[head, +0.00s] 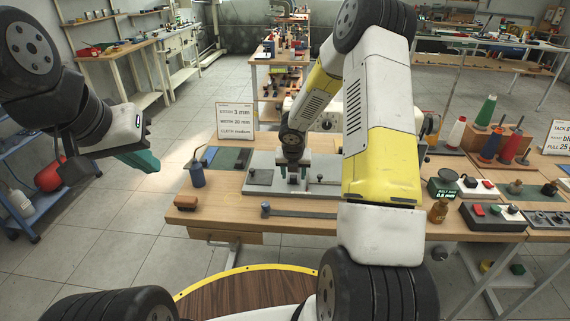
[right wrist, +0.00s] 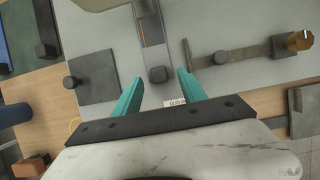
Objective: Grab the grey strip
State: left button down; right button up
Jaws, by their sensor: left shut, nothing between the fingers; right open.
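A long, thin grey strip (head: 303,214) lies flat along the bench's front edge, with a small dark block (head: 265,209) at its left end. My right gripper (head: 298,173) is open and empty over the light grey plate (head: 325,188), behind that strip. In the right wrist view its teal fingers (right wrist: 161,80) stand either side of a dark block (right wrist: 160,74) at the end of a narrow grey bar (right wrist: 152,32). I cannot tell whether this bar is the task's strip. My left gripper (head: 140,160) is shut and empty, left of the bench.
A dark grey square plate (head: 257,178), a blue bottle (head: 197,174) and a brown block (head: 186,201) are on the bench's left. Thread spools (head: 487,112) and a red-button box (head: 493,215) are at the right. My right arm hides part of the bench.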

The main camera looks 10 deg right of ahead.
jog(key=shift+x, duration=1.05)
grip_shut()
jog(key=shift+r, duration=0.3)
